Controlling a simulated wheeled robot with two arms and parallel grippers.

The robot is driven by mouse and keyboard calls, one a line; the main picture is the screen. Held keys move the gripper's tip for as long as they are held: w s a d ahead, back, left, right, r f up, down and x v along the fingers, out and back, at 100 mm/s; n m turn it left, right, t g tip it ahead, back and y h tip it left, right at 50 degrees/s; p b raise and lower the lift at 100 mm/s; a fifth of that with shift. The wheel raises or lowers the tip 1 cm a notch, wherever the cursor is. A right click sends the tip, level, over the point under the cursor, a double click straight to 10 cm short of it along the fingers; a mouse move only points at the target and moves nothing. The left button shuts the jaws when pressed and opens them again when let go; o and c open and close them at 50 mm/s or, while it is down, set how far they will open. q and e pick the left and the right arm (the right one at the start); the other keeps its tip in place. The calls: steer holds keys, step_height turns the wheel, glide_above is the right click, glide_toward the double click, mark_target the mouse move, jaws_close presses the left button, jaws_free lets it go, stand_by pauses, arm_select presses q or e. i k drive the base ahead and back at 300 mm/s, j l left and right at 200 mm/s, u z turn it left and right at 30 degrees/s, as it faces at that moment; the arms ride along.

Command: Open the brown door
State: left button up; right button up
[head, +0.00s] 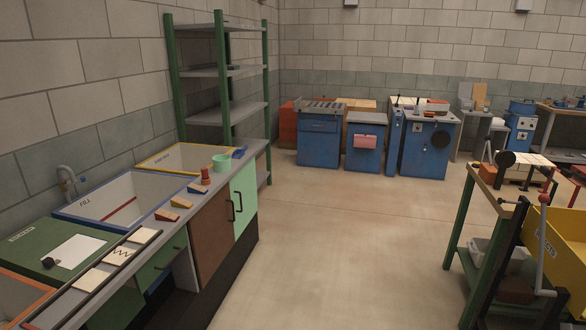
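The brown door (212,239) is on the front of the counter at the left. It looks shut, flush beside a light green door (243,199). A dark upright handle (230,210) is near the brown door's right edge. A second dark handle (238,201) is on the green door, close beside it. Neither of my grippers shows in the head view.
A grey shelf rack (223,70) stands behind. A workbench with a yellow bin (560,250) is at the right. The floor (330,245) between is clear.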

mark_target(211, 228)
steer(key=i+l, duration=0.1)
steer(key=i, duration=2.35)
steer(key=i+u, duration=0.3)
steer(key=i, duration=0.15)
steer(key=i+l+u, duration=0.25)
steer(key=i, duration=0.25)
steer(key=i+l+u, duration=0.3)
steer(key=i, duration=0.15)
steer(key=j, duration=0.1)
